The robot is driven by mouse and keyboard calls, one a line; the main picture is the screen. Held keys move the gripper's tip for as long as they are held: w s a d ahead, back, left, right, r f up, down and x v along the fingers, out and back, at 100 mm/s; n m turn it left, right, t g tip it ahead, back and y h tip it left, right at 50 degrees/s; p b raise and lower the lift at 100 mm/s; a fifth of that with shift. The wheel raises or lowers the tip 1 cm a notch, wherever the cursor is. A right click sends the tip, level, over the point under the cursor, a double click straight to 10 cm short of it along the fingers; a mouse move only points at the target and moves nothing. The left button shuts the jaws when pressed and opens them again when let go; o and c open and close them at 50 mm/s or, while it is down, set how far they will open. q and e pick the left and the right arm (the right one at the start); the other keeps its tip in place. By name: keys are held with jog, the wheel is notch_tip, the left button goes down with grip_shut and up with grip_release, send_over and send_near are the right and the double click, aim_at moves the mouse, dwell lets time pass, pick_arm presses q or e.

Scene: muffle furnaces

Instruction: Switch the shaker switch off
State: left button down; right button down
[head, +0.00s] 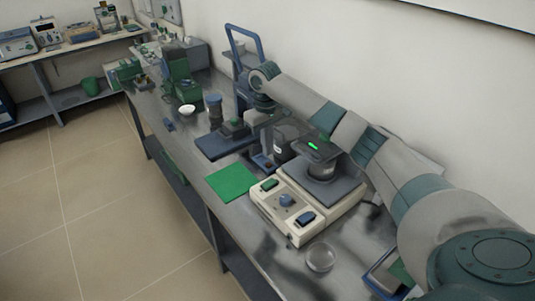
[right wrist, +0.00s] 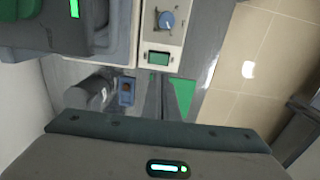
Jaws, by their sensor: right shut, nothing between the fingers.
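The shaker (head: 327,209) is a beige box on the bench with a dark square platform (head: 341,190). Its front panel has a green rocker switch (head: 269,184), a blue knob (head: 287,200) and a dark blue rocker switch (head: 306,218). In the right wrist view the green switch (right wrist: 158,58) and the blue knob (right wrist: 167,19) show at the top. My right gripper (head: 270,150) is shut and empty, behind the green-switch end of the shaker. It looks apart from the switch. The rocker's tilt is too small to read. My left gripper is not in view.
A green mat (head: 232,181) lies left of the shaker. A small blue box (head: 262,162) sits close behind the panel's left end. A glass dish (head: 320,257) stands nearer, by the bench edge. A dark blue stand (head: 225,142) is farther left.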

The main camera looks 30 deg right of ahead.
aim_at(272, 181)
jog(key=shift+a, duration=0.1)
dwell(0.3)
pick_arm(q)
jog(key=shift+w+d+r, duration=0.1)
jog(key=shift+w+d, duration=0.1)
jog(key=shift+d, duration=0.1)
pick_arm(e)
jog(key=shift+w+a+h, duration=0.1)
jog(key=shift+h, duration=0.4)
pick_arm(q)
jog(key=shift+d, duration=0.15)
pick_arm(e)
jog(key=shift+r, duration=0.1)
